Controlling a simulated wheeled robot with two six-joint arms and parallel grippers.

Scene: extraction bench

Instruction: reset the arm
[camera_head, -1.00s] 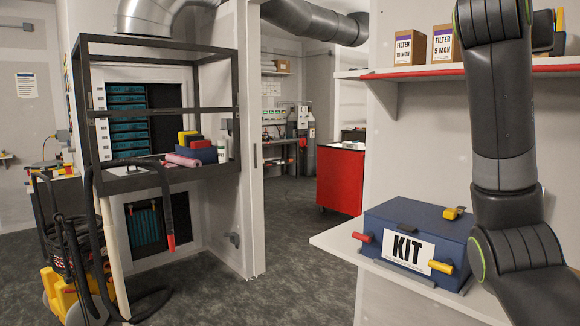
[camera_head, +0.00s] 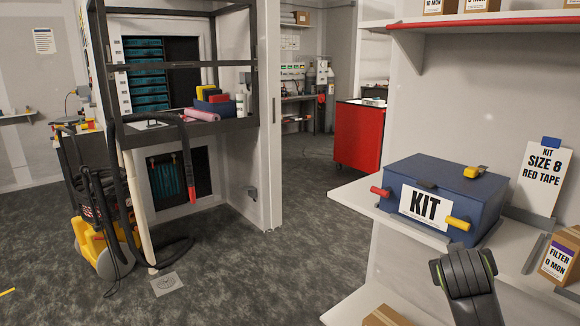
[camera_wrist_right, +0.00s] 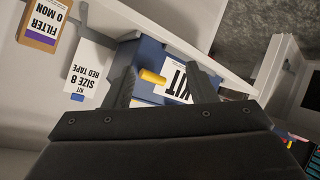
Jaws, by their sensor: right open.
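My right gripper (camera_wrist_right: 161,72) is open in the right wrist view, its two dark fingers spread apart. The blue KIT box (camera_head: 445,190) sits on the white shelf in the head view. It shows upside down beyond my fingers in the wrist view (camera_wrist_right: 150,55). Its yellow handle (camera_wrist_right: 153,77) appears between the fingers, but nothing is held. My left arm and gripper are not in view.
The white shelf (camera_head: 350,195) holds the box, a "SIZE 8 RED TAPE" card (camera_head: 542,178) and a filter carton (camera_head: 562,255). A red cabinet (camera_head: 358,137) stands behind. A dark rack (camera_head: 185,132) and yellow vacuum (camera_head: 105,260) stand left. The middle floor is open.

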